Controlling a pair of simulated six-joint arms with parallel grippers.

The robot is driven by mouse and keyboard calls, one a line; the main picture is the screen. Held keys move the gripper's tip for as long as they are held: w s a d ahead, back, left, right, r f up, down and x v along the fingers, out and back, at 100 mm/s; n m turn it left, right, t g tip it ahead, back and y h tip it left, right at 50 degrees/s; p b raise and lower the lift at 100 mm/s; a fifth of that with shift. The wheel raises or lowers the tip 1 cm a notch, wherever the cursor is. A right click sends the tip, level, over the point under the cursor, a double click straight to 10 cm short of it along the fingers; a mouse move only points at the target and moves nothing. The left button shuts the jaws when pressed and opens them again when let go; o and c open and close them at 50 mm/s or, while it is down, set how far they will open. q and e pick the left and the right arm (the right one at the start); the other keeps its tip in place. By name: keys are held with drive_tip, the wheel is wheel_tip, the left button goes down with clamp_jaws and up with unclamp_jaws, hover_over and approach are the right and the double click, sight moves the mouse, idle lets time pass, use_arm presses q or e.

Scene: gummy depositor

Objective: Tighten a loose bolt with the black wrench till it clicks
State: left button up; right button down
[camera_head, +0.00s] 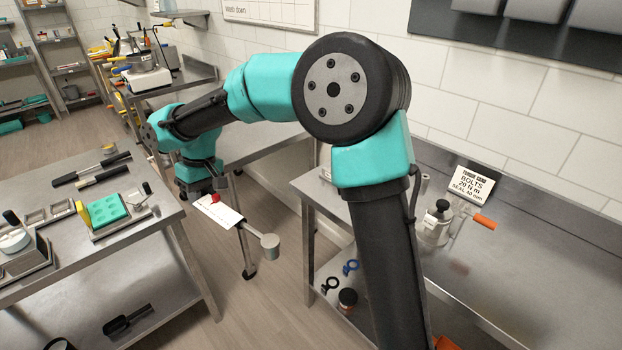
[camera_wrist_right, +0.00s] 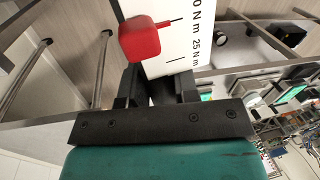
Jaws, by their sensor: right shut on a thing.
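My right gripper (camera_head: 203,190) is shut on a wrench-like tool and holds it in the air over the floor, between the left table and the right bench. The tool has a white scale plate (camera_head: 217,210), a red block (camera_head: 215,198) and a thin bar ending in a grey cylinder (camera_head: 270,244). In the right wrist view the scale plate (camera_wrist_right: 178,50) reads 25 N m, with the red block (camera_wrist_right: 140,38) beside it, beyond the gripper (camera_wrist_right: 160,88). A metal device (camera_head: 435,224) with an orange handle (camera_head: 485,221) stands on the right bench. I cannot make out a loose bolt. My left gripper is not in view.
A card (camera_head: 472,184) reading "BOLTS 20 N m" stands behind the device. The left table (camera_head: 160,225) holds black-handled tools (camera_head: 92,170) and a teal mould (camera_head: 107,209). My right arm hides part of the bench (camera_head: 545,275), whose right side is clear.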

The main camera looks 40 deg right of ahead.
drive_tip(key=s+d+f+n+g+h, duration=0.1)
drive_tip(key=s+d+f+n, duration=0.1)
drive_tip(key=d+n, duration=0.6)
drive_tip(key=s+d+f+n+h, duration=0.1)
drive_tip(key=d+n, duration=0.6)
drive_tip(key=d, duration=1.4)
drive_tip(key=shift+s+f+n+g+h, duration=0.4)
drive_tip(key=shift+s+f, duration=0.15)
drive_tip(key=shift+f, duration=0.4)
drive_tip(key=shift+a, duration=0.1)
